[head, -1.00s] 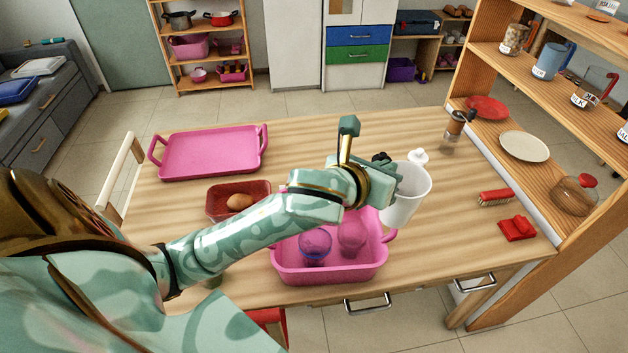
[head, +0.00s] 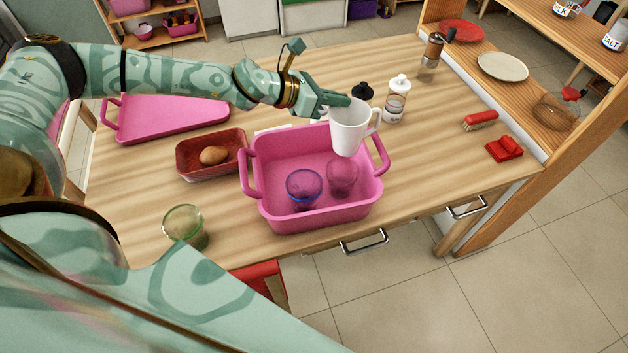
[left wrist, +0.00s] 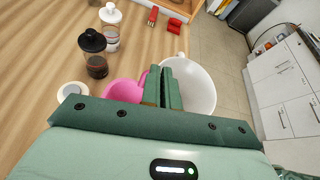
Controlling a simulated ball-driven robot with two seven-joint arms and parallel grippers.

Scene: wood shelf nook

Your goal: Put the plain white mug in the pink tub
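The plain white mug (head: 350,130) is held upright over the back right part of the pink tub (head: 318,218), its handle to the right. My left gripper (head: 338,99) is shut on the mug's rim. In the left wrist view, the fingers (left wrist: 170,84) pinch the wall of the mug (left wrist: 200,88), and a bit of the pink tub (left wrist: 124,91) shows beside it. A blue-rimmed clear bowl (head: 304,188) and a clear pinkish glass (head: 342,177) are in the tub. My right gripper is out of view.
A red basket (head: 200,166) with a brown egg-like item stands left of the tub. A pink tray (head: 165,118) lies behind it. A green glass (head: 184,226) is at front left. A white-capped bottle (head: 397,100) and a dark-capped bottle (left wrist: 95,62) stand behind the mug.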

